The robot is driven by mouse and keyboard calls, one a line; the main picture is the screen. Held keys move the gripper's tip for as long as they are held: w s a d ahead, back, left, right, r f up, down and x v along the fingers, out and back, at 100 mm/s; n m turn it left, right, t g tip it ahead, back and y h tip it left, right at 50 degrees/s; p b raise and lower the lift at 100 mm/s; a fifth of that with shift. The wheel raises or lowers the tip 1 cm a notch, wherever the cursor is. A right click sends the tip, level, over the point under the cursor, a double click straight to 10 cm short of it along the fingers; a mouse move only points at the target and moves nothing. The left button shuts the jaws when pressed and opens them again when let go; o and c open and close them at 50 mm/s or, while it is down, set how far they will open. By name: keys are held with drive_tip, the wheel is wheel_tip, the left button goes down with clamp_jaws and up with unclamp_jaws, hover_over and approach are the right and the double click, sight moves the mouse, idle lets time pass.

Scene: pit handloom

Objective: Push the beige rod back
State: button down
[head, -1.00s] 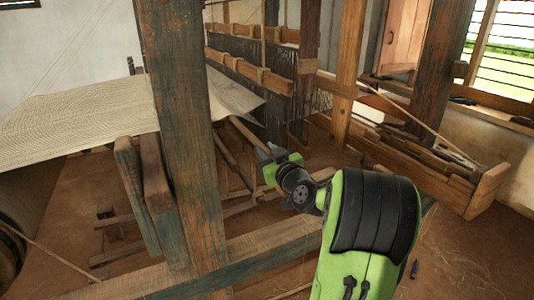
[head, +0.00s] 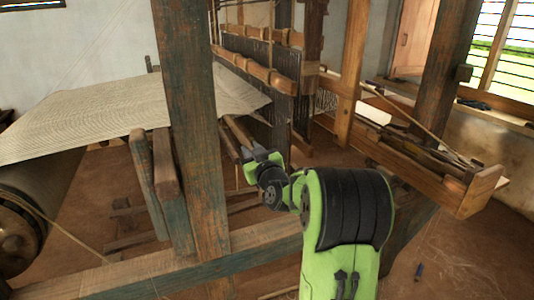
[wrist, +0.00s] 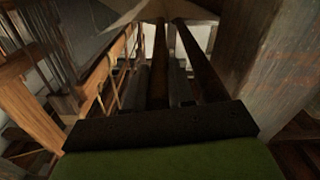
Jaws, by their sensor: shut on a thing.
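A light brown rod (head: 238,132), which I take to be the beige rod, slopes down from under the woven cloth's edge to my gripper (head: 256,156). My gripper is shut on its near end in the head view; the jaws partly hide the contact. In the wrist view, the dark front bar of my gripper spans the bottom. Two long brown rods or bars run away beyond it, one in the middle (wrist: 158,65) and one to the right (wrist: 201,60). I cannot tell there which one is held.
A thick worn post (head: 193,130) stands just left of my gripper. A low crossbeam (head: 265,238) runs below my arm. Striped cloth (head: 100,112) is stretched at left. The loom's heddle frames (head: 270,75) hang behind. A wooden trough (head: 440,175) lies at right.

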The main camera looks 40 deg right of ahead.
drive_tip(key=shift+a+f, duration=0.1)
drive_tip(key=shift+a, duration=0.05)
drive_tip(key=c, duration=1)
unclamp_jaws()
drive_tip(key=shift+a, duration=0.15)
drive_tip(key=shift+o, duration=0.2)
